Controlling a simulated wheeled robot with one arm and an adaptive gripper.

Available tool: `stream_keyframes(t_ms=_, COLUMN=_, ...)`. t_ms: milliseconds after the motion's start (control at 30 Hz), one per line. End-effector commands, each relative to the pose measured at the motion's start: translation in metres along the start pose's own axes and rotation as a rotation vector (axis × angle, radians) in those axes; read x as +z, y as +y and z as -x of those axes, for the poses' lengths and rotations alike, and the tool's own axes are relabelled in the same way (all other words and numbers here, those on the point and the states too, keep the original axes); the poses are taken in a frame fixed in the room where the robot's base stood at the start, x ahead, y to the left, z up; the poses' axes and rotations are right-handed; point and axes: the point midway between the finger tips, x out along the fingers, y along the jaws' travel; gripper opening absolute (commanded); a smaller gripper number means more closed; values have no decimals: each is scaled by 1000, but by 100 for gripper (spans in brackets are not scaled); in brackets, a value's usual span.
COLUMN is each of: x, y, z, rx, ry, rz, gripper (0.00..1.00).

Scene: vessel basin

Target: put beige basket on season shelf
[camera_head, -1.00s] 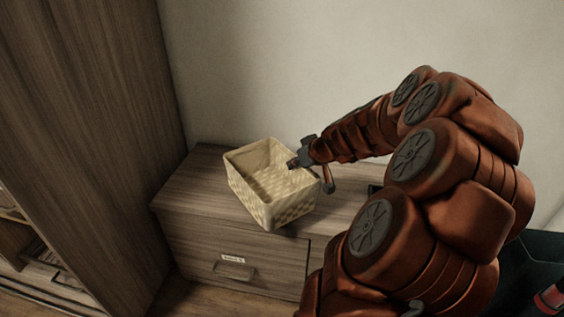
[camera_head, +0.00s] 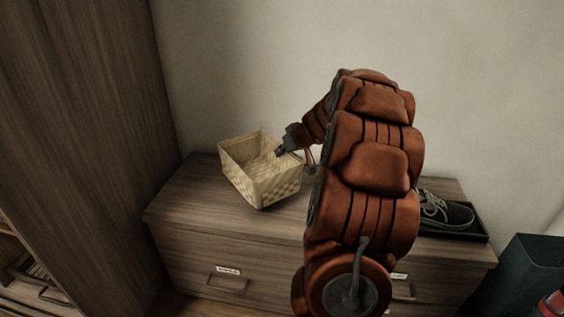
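The beige woven basket (camera_head: 262,188) is over the left part of the low wooden cabinet's top (camera_head: 190,190), slightly tilted. It looks empty. Whether its base touches the top is unclear. My gripper (camera_head: 296,158) is at its right rear rim, one finger inside and one outside, and appears shut on the rim. The arm hides part of the cabinet. No label visibly marks the season shelf; a wooden shelf unit (camera_head: 20,262) shows at the lower left edge.
A tall wooden panel (camera_head: 90,130) stands left of the cabinet. A dark shoe (camera_head: 440,210) sits in a black tray (camera_head: 462,236) at the cabinet's right. A dark box (camera_head: 525,275) stands at the lower right. A pale wall is behind.

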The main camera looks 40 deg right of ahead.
Motion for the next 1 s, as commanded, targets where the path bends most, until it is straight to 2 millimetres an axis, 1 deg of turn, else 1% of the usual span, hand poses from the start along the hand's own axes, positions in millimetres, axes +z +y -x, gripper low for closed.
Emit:
stream_keyframes(t_ms=33, x=11, y=1, z=-9, rx=-2, ry=-3, rz=-2, gripper=0)
stream_keyframes(t_ms=100, x=19, y=1, z=-17, rx=-3, ry=-4, rz=-3, gripper=0)
stream_keyframes(t_ms=200, x=26, y=2, z=-24, rx=-4, ry=-4, rz=-3, gripper=0)
stream_keyframes(t_ms=467, x=25, y=2, z=-23, rx=-3, ry=-3, rz=-1, gripper=0)
stream_keyframes(t_ms=633, x=28, y=2, z=-26, rx=-3, ry=-2, rz=-2, gripper=0)
stream_keyframes(t_ms=700, x=27, y=2, z=-25, rx=-3, ry=-3, rz=-2, gripper=10)
stream_keyframes(t_ms=900, x=27, y=2, z=-25, rx=-3, ry=-3, rz=-2, gripper=31)
stream_keyframes(t_ms=1000, x=27, y=2, z=-25, rx=-3, ry=-3, rz=-2, gripper=31)
